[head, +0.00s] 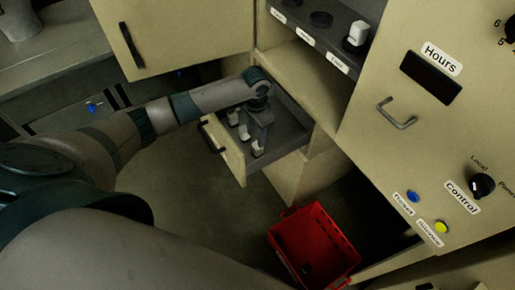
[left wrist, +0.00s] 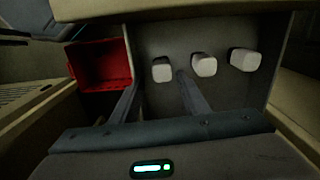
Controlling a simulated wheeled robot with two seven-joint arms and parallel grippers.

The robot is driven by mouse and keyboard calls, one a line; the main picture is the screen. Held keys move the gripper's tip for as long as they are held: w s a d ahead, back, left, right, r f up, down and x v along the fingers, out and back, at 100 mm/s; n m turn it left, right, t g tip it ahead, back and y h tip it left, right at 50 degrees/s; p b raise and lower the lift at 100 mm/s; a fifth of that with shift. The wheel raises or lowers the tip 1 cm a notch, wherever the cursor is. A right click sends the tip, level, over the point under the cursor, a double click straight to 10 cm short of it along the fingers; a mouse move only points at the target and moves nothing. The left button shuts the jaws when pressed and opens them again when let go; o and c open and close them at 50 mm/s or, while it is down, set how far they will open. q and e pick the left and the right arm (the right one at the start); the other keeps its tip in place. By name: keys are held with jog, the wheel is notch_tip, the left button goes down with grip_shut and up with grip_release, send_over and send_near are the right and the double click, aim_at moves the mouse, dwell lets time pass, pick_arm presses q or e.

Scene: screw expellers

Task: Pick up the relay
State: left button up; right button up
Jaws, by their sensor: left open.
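Several small white blocks, which look like relays, stand in the open drawer (head: 290,128). In the head view there is a near one (head: 257,149), a middle one (head: 244,132) and a far one (head: 233,118). My left gripper (head: 261,134) is open and empty, reaching down into the drawer by the near block. In the left wrist view, the leftmost white block (left wrist: 162,71) shows between and just beyond the open fingertips (left wrist: 157,82). My right gripper is not in view.
A red crate (head: 286,255) with a small dark item inside stands on the floor below the drawer. Another white block (head: 357,34) sits on a shelf with dark round sockets (head: 320,19). A control cabinet (head: 400,165) stands at right. Drawer walls surround the gripper.

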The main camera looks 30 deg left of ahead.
aim_at(256, 146)
pick_arm(q)
notch_tip(256, 146, down, 4)
jog(key=shift+r, duration=0.2)
jog(key=shift+f, duration=0.25)
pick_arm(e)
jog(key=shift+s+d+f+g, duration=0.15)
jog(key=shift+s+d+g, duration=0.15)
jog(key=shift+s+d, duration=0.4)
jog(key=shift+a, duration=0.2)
